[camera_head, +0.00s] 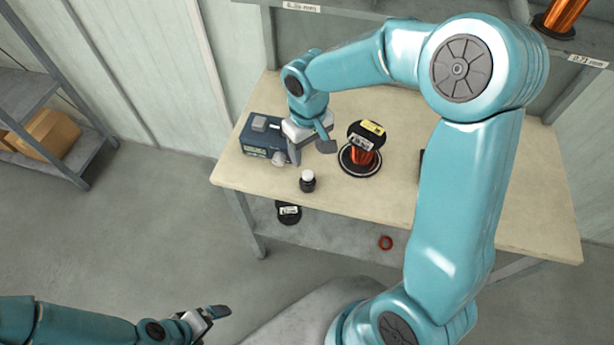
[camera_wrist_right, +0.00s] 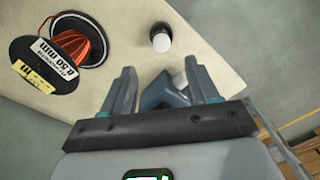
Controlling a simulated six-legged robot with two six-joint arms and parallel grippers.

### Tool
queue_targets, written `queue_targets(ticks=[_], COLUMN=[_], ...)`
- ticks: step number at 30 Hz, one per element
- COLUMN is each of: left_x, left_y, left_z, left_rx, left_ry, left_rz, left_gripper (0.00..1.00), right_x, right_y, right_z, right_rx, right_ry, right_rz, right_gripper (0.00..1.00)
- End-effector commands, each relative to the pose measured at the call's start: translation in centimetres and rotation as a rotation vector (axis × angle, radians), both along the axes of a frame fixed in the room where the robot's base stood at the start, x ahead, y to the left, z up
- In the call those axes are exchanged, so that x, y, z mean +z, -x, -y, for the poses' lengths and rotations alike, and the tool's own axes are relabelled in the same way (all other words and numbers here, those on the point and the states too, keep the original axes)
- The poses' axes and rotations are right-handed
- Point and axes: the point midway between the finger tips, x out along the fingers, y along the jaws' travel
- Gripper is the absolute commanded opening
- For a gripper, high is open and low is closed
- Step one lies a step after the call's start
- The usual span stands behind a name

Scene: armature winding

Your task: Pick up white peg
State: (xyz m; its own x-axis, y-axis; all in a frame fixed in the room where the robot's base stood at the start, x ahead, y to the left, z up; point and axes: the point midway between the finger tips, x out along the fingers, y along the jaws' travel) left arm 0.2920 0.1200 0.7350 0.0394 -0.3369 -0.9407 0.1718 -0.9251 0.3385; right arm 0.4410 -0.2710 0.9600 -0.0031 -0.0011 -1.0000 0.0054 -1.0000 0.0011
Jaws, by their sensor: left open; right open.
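A small black piece with a round white top (camera_head: 307,178) stands upright near the table's front edge. It also shows in the right wrist view (camera_wrist_right: 161,40), beyond my fingertips and apart from them. A pale stub (camera_head: 279,158) sticks out of the front of a blue machine. I cannot tell for sure which of these is the white peg. My right gripper (camera_head: 322,138) is open over the table, beside the machine. In the right wrist view its fingers (camera_wrist_right: 162,84) hold nothing, with a blue-grey part showing between them. My left gripper (camera_head: 214,314) is open and empty, low and away from the table.
The blue machine (camera_head: 257,140) stands at the table's left end. A spool of copper wire (camera_head: 362,158) stands right of the white-topped piece. A black spool (camera_head: 289,214) and a red ring (camera_head: 386,243) lie on the lower shelf.

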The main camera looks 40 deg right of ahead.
Motion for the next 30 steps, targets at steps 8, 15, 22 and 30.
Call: queue_targets(ticks=[8, 15, 22, 30], left_x=[0.2, 1.1, 1.1, 1.1], left_y=[0.0, 0.0, 0.0, 0.0], left_z=[0.0, 0.0, 0.0, 0.0], left_rx=[0.000, 0.000, 0.000, 0.000], left_ry=[0.000, 0.000, 0.000, 0.000], left_rz=[0.000, 0.000, 0.000, 0.000], left_gripper=[1.00, 1.00, 1.00, 1.00], right_x=[-4.1, -6.9, -9.4, -9.4], right_y=[0.0, 0.2, 0.2, 0.1], right_z=[-0.2, -0.4, -0.4, -0.3], right_rx=[0.003, 0.005, 0.003, 0.003], right_ry=[-0.001, -0.002, -0.002, -0.002], right_rz=[-0.002, -0.006, 0.000, 0.001], right_gripper=[0.60, 0.60, 0.60, 0.37])
